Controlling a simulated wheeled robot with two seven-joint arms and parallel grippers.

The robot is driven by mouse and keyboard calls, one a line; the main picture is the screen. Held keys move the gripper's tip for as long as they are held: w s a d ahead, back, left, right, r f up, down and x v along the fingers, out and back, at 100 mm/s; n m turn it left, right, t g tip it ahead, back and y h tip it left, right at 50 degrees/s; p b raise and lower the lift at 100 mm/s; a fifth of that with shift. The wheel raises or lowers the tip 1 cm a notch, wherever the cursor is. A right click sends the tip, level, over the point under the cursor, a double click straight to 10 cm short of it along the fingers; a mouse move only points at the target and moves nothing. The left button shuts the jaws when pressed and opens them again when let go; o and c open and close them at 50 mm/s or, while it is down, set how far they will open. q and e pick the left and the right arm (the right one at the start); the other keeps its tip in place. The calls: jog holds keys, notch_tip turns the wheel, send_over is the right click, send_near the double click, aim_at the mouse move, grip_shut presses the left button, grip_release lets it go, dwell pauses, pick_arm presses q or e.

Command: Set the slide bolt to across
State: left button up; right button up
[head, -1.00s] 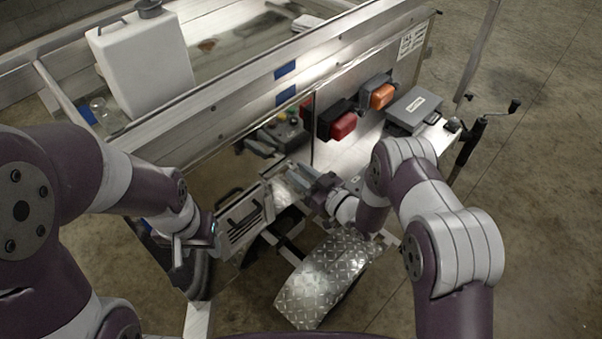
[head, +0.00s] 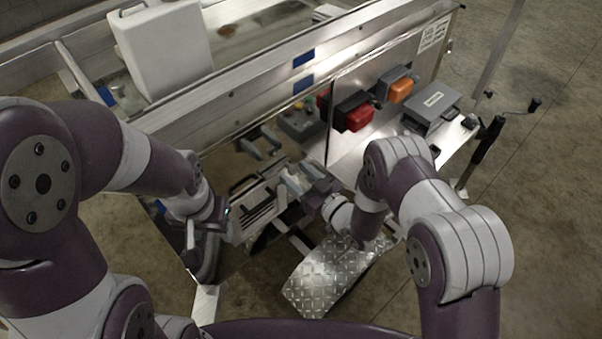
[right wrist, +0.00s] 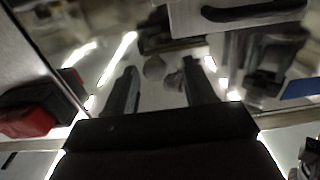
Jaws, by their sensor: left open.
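My right gripper (head: 293,180) is in front of the trailer's metal side, just right of a pale panel with black handles (head: 258,212). In the right wrist view its two fingers (right wrist: 160,88) are apart, with nothing seen gripped. A small round knob (right wrist: 154,68) shows beyond and between the fingertips, below a dark bar (right wrist: 172,46). This may be the slide bolt, but blur hides which way it is set. In the head view I cannot make the bolt out. My left gripper (head: 191,238) is open and low at the left, left of the panel.
A tread-plate fender (head: 325,277) lies below my right arm. A white canister (head: 165,48) stands at upper left.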

jog(key=b+v, duration=0.1)
jog(key=v, duration=1.1)
jog(key=shift+s+d, duration=0.2)
jog(key=shift+s, duration=0.05)
